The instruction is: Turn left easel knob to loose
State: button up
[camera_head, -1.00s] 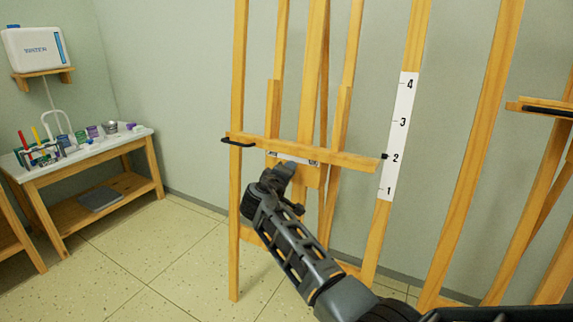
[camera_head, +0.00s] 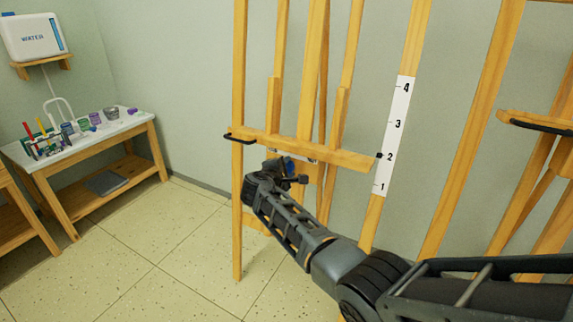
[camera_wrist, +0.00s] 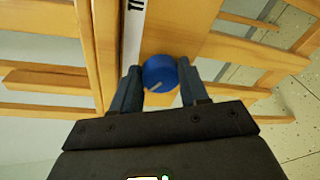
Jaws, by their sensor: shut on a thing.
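The wooden easel (camera_head: 330,157) stands in front of me, with a crossbar tray and a white number strip (camera_head: 394,135) on its right leg. In the wrist view a round blue knob (camera_wrist: 160,73) with a pale line on its face sits against the wooden part of the easel. My gripper (camera_wrist: 160,92) is shut on the blue knob, with one finger on each side of it. In the head view my gripper (camera_head: 278,170) is just below the easel's crossbar, left of centre, and my arm hides most of the knob there. I cannot read any label for the knob's setting.
Another easel (camera_head: 540,125) stands at the right edge. A table (camera_head: 125,133) with jars, brushes and a sink tap is at the left. A white water box (camera_head: 33,38) sits on a wall shelf above it. Tiled floor between is clear.

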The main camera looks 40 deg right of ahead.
jog(key=shift+w+r+n, duration=0.1)
jog(key=shift+n, duration=0.2)
dwell(0.4)
jog(key=o, duration=1)
jog(key=shift+o, duration=0.2)
jog(key=shift+a, duration=0.15)
jog(key=p+v, duration=0.1)
jog(key=v, duration=0.6)
jog(key=shift+a+p, duration=0.25)
jog(key=shift+p, duration=0.05)
